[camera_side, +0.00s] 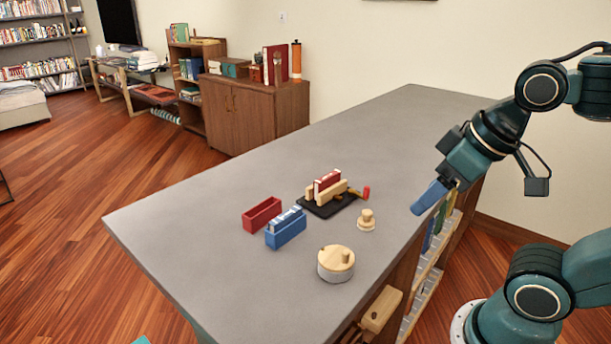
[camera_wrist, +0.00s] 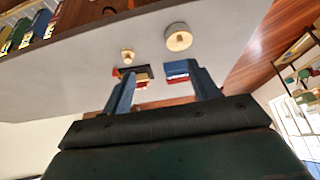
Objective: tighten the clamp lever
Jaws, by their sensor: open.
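The clamp (camera_side: 322,208) has a black base and pale wooden jaws around an upright red block (camera_side: 327,182) on the grey counter. Its lever (camera_side: 366,193), with a red end, sticks out at the right of the clamp. The clamp also shows small in the wrist view (camera_wrist: 142,70), partly behind a finger; the lever is hard to make out there. My gripper (camera_side: 420,207) is off to the right of the lever, near the counter's edge and apart from everything. The wrist view shows its two blue fingers (camera_wrist: 162,74) spread with nothing held between them.
A red open box (camera_side: 262,214) and a blue box (camera_side: 286,230) with items inside stand left of the clamp. A wooden knob (camera_side: 366,220) and a round wooden-topped drum (camera_side: 336,263) stand nearer. The counter's far part (camera_side: 410,115) is clear. Shelves sit below its right edge.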

